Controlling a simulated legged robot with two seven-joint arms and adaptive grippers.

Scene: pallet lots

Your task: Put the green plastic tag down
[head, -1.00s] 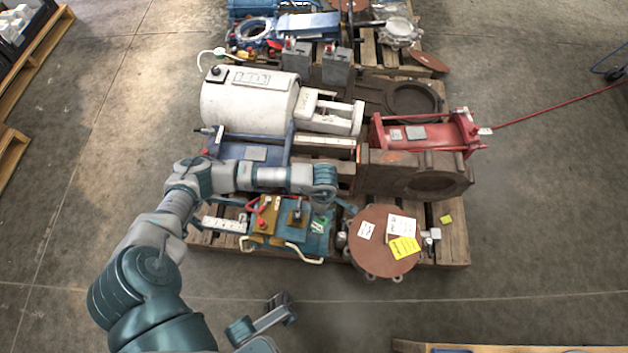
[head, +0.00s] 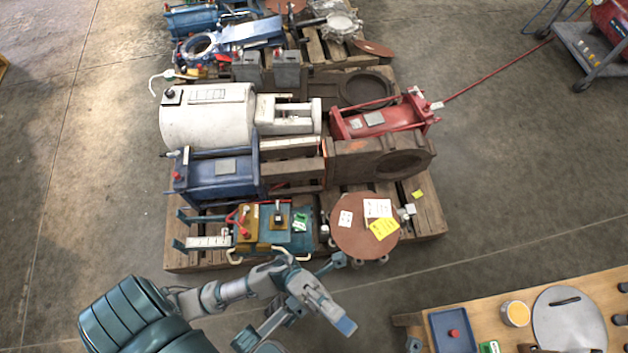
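A green plastic tag (head: 300,222) with white marks lies on the right part of the blue fixture (head: 272,238), at the near edge of the pallet. My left gripper (head: 340,293) is on the near side of the pallet, apart from the tag. Its fingers look spread, with nothing between them.
A brown round cover (head: 350,238) with white and yellow labels lies right of the fixture. Behind are a blue cylinder unit (head: 215,178), a white motor (head: 208,120) and a red cylinder (head: 385,120). A wooden bench (head: 465,301) at lower right holds a blue tray (head: 454,333) and another green item (head: 489,347).

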